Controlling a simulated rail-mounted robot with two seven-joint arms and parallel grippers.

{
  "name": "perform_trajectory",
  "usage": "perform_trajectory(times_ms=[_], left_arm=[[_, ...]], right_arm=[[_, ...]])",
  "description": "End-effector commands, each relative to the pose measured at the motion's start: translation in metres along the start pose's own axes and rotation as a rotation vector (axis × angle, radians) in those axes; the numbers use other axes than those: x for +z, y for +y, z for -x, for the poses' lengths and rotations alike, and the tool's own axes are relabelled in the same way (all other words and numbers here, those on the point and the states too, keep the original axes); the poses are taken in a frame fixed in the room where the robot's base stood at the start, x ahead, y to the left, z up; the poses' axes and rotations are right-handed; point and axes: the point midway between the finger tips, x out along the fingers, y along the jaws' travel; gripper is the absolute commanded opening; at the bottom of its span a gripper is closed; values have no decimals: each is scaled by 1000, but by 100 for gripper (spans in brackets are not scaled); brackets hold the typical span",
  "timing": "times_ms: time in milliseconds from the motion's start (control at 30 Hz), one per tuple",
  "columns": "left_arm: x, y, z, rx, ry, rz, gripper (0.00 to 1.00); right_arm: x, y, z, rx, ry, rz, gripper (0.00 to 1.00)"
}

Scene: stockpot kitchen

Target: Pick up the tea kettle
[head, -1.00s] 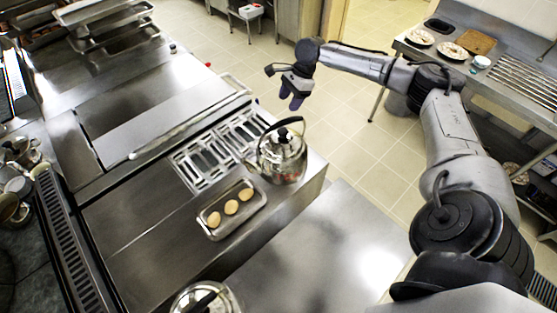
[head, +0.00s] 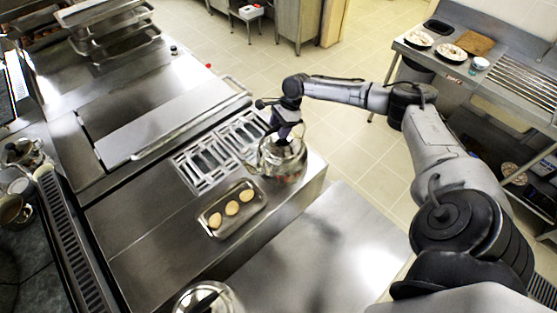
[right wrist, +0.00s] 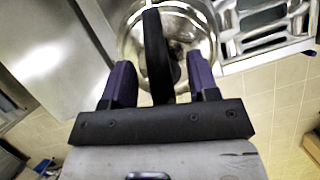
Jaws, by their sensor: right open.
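The tea kettle (head: 283,160) is a shiny metal pot with a dark arched handle, standing on the steel counter's right corner by the grate. My right gripper (head: 281,133) is over the kettle at its handle, pointing down, and partly hides its top. In the right wrist view the kettle (right wrist: 136,57) is below, and its dark handle (right wrist: 156,50) runs between the two purple fingers of the gripper (right wrist: 161,82). The fingers are open, with a gap on each side of the handle. My left gripper is not in view.
A tray (head: 214,229) with several tan rounded pieces lies in front of the kettle. A metal grate (head: 213,152) is left of it. A second metal pot (head: 190,300) stands at the bottom edge. A lower steel surface (head: 330,250) is clear at right.

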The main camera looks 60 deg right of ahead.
Motion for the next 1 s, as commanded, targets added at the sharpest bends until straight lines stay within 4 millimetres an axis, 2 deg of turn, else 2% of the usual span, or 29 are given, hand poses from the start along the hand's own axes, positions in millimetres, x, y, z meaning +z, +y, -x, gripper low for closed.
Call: perform_trajectory(times_ms=[100, 267, 833, 1000], left_arm=[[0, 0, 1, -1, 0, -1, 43], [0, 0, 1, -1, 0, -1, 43], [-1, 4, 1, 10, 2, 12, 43], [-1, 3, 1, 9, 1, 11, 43]], right_arm=[[0, 0, -7, -1, -1, 0, 54], [0, 0, -8, -1, 0, 0, 54], [0, 0, -7, -1, 0, 0, 2], [0, 0, -7, -1, 0, 0, 0]])
